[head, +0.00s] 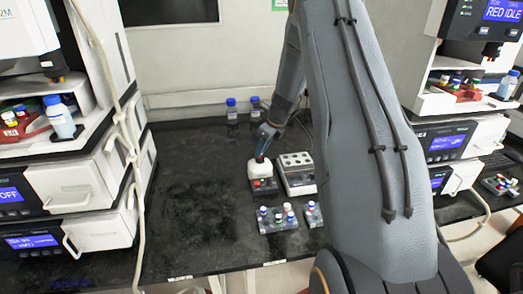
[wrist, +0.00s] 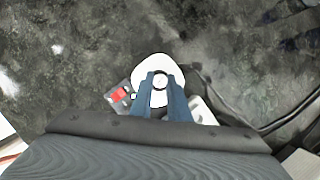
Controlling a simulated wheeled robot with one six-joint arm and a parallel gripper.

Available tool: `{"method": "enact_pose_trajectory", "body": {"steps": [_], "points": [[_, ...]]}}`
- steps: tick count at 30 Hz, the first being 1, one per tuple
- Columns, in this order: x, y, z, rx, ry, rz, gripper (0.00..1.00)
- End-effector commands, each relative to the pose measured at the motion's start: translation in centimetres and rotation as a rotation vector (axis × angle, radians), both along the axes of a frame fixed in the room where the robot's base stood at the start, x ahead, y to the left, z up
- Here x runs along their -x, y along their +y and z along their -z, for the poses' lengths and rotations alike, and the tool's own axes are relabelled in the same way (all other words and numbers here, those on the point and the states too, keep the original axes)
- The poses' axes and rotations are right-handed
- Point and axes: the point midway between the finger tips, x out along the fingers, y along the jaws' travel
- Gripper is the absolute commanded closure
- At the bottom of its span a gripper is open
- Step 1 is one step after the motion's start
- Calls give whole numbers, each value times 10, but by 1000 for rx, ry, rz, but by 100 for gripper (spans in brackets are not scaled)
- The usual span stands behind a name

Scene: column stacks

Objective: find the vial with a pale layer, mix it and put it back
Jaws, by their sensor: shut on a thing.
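My gripper (head: 262,156) reaches down to the white-topped mixer (head: 262,169) on the black bench. In the wrist view my blue fingers (wrist: 160,82) are shut on a small round-topped vial (wrist: 160,80), seen from above over the white mixer head (wrist: 149,63). The vial's layers are hidden, and I cannot tell whether it touches the mixer. A grey vial rack (head: 278,226) with several capped vials stands in front of the mixer. Another rack (head: 313,218) beside it is partly hidden by my arm.
A white block with round wells (head: 297,173) stands right of the mixer. Two blue-capped bottles (head: 232,112) stand behind. Instrument stacks flank the bench on the left (head: 75,190) and right (head: 450,140). The bench left of the mixer (head: 195,185) is clear.

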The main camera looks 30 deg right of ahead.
Motion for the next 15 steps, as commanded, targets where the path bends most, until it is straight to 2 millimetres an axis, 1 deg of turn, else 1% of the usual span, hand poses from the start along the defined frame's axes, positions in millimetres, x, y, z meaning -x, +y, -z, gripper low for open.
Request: {"method": "enact_pose_trajectory", "body": {"steps": [15], "points": [[0,0,-36,1,0,-2,100]]}}
